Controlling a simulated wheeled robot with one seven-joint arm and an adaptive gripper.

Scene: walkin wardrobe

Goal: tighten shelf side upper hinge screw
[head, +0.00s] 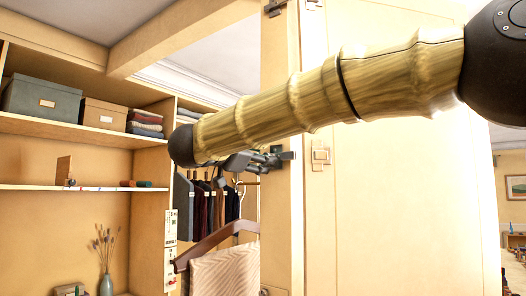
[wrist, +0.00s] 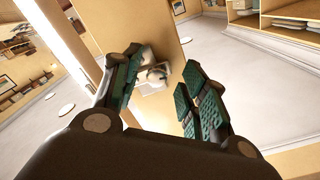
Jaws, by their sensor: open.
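My gripper (wrist: 162,62) is open, its green-padded fingers apart. In the wrist view a pale metal hinge (wrist: 153,76) on the wood panel shows in the gap beyond the fingertips, and nothing is held. In the head view my gripper (head: 262,160) is partly hidden behind my arm and points right, at the edge of a cream upright panel. A hinge plate (head: 320,153) is on the cream door face just right of it. Another dark hinge (head: 275,7) is higher up at the top edge. No single screw can be made out.
Left are shelves with storage boxes (head: 41,97) and folded clothes (head: 144,122). Below my arm a hanger (head: 213,241) carries a pale cloth (head: 222,272). A vase of dried stems (head: 106,284) stands lower left. Open floor (wrist: 242,85) shows in the wrist view.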

